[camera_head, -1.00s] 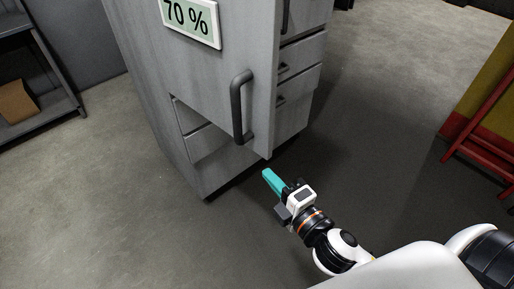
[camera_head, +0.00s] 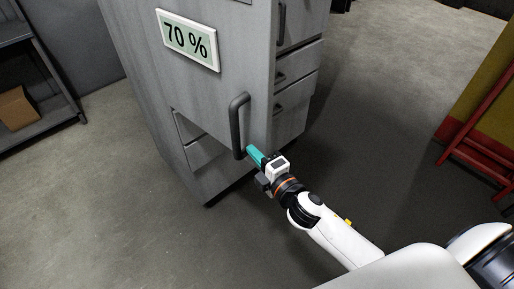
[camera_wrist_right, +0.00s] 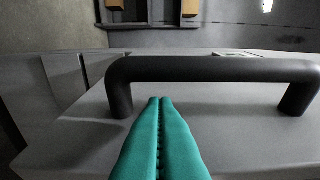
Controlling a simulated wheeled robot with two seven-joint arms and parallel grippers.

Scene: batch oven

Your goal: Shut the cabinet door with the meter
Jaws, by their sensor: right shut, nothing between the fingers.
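The grey cabinet door (camera_head: 203,103) with the "70 %" meter (camera_head: 188,41) stands ajar in the head view, with drawers showing below and behind it. Its dark bar handle (camera_head: 235,126) is near the door's free edge. My right gripper (camera_head: 250,150) has teal fingers and is shut and empty. Its tips are close to the lower end of the handle, by the door's edge. In the right wrist view the closed fingers (camera_wrist_right: 160,101) point at the door face (camera_wrist_right: 230,125), just below the handle bar (camera_wrist_right: 210,69). I cannot tell whether they touch. My left gripper is out of view.
Cabinet drawers (camera_head: 297,92) are to the right of the door. A dark shelf (camera_head: 52,117) with a brown box (camera_head: 17,108) stands at the left. A red metal frame (camera_head: 478,150) is at the right. The floor between is clear.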

